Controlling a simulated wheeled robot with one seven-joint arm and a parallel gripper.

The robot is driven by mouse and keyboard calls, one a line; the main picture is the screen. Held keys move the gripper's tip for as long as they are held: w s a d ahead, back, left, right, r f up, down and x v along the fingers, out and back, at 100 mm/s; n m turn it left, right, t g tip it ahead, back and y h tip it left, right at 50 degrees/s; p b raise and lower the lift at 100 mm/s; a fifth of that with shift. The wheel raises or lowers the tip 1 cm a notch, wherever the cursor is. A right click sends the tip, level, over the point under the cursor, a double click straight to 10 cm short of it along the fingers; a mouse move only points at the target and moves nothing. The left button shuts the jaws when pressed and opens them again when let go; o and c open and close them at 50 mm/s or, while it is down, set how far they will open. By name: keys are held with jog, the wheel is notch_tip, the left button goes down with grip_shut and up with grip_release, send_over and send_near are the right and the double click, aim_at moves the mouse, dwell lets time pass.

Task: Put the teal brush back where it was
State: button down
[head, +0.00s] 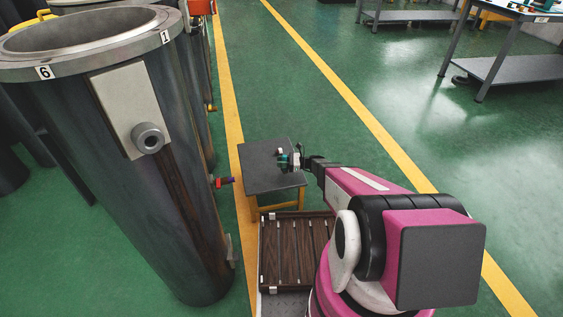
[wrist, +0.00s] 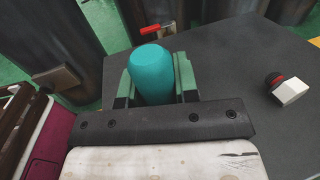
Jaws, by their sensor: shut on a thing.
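My gripper (wrist: 157,78) is shut on the teal brush (wrist: 152,62), which stands out between its two green fingers in the wrist view. In the head view the gripper (head: 292,161) and the brush (head: 283,158) are small, over the dark top of a low table (head: 258,181). I cannot tell whether the brush touches the top. The brush's lower part is hidden by the gripper.
A white block with a dark red and black end (wrist: 290,92) lies on the tabletop, right of the gripper. Much of the tabletop is bare.

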jog(key=shift+f, duration=0.6)
dwell(0.7)
jog(key=c, duration=0.8)
grip_release()
jog(key=shift+d, duration=0.1)
jog(key=d, duration=1)
jog(key=shift+s+d, duration=0.3)
jog(key=shift+s, duration=0.1)
